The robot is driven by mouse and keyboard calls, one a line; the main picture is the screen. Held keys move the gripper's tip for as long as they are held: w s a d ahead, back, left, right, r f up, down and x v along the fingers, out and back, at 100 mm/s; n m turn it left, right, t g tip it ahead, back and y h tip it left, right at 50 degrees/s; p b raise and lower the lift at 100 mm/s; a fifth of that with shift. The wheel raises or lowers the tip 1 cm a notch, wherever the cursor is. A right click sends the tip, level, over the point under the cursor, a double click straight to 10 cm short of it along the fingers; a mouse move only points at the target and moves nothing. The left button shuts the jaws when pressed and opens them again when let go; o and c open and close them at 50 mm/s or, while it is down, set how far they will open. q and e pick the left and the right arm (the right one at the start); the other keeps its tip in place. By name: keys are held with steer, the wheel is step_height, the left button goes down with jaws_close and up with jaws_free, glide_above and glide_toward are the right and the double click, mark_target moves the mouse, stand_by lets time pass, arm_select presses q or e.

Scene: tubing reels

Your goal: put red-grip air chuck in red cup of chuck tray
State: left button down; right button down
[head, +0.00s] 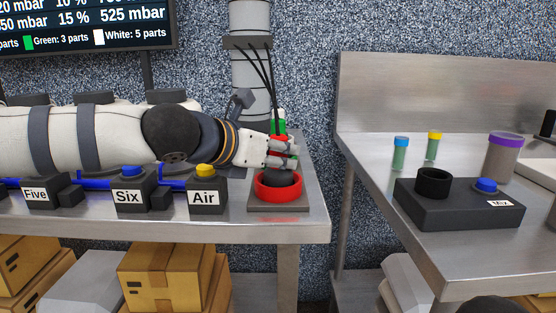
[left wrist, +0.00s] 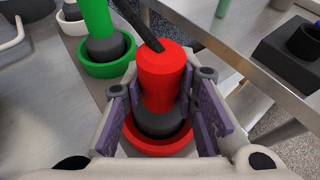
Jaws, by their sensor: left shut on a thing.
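The red-grip air chuck (left wrist: 160,72) is between the fingers of my left gripper (head: 284,152), which is shut on it. Its red grip is uppermost and a dark hose leaves its top. Its dark grey lower end (head: 281,179) is down inside the rim of the red cup (head: 277,193). The cup's floor is hidden, so I cannot tell whether the chuck rests on it. The red cup is at the front of the chuck tray (head: 262,207). My left gripper also shows in the left wrist view (left wrist: 160,100). My right gripper is not in view.
A green-grip chuck (left wrist: 98,20) stands in the green cup (left wrist: 84,69) behind, with a white cup (left wrist: 72,22) beyond. The yellow Air button box (head: 207,194) is left of the tray. A table with a mixer (head: 460,207) stands right, across a gap.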

arm_select(q)
steer(key=shift+r, duration=0.2)
steer(key=shift+f, duration=0.25)
steer(key=c, duration=1.3)
jaws_free()
steer(key=shift+r, duration=0.1)
steer(key=shift+s+a+r, duration=0.15)
steer(key=shift+s+r, duration=0.05)
steer(key=shift+r, duration=0.1)
steer(key=p+v, duration=0.1)
steer(key=v, duration=1)
steer(key=shift+s+a, duration=0.15)
steer(key=shift+s, duration=0.05)
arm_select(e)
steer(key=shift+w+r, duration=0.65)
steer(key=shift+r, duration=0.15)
